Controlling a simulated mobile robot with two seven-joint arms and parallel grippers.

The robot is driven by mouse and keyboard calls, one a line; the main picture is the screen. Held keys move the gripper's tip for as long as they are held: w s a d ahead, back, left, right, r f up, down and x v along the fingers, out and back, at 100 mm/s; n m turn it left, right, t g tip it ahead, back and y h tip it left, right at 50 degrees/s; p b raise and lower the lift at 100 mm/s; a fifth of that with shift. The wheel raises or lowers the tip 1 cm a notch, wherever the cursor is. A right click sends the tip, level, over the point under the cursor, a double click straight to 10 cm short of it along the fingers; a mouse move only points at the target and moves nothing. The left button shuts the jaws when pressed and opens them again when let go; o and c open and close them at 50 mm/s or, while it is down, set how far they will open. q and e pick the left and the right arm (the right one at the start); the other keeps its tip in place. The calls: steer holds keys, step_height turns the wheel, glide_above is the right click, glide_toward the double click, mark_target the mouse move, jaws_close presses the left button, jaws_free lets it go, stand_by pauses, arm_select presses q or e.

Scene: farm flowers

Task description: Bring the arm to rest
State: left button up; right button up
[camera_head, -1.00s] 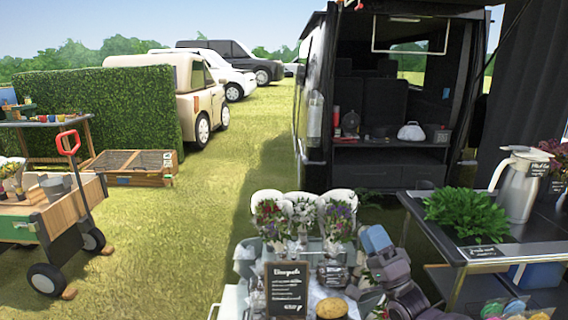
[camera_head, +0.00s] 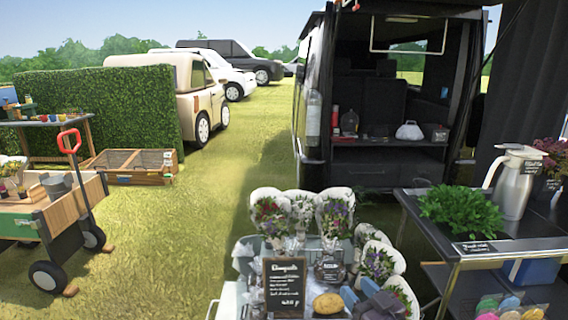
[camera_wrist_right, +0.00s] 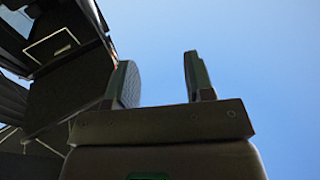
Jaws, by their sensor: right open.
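My right gripper (camera_head: 359,292) shows at the bottom of the head view, in front of the flower stand. In the right wrist view the two fingers of my right gripper (camera_wrist_right: 159,78) stand apart with only blue sky between them, so it is open and empty. Most of my right arm is out of the head view. My left gripper is not in view.
A stand with wrapped bouquets (camera_head: 334,216), a chalkboard sign (camera_head: 284,287) and a round loaf-like item (camera_head: 327,303) is close by. A dark table (camera_head: 430,227) with a leafy plant (camera_head: 460,212) and a jug (camera_head: 514,186) is at right. Grass (camera_head: 165,265) is open at left.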

steer(key=s+d+f+m+g+h, duration=0.1)
steer(key=s+d+f+g+h, duration=0.1)
steer(key=s+f, duration=0.4)
steer(key=s+d+f+m+g+h, duration=0.1)
steer(key=s+d+f, duration=0.4)
steer(key=s, duration=0.9)
steer(key=s+d+f+m+g+h, duration=0.2)
steer(key=s+d+f+h, duration=0.2)
steer(key=s+f, duration=0.5)
steer(key=shift+s+g+h, duration=0.4)
steer(key=shift+s+h, duration=0.2)
steer(key=shift+s, duration=0.3)
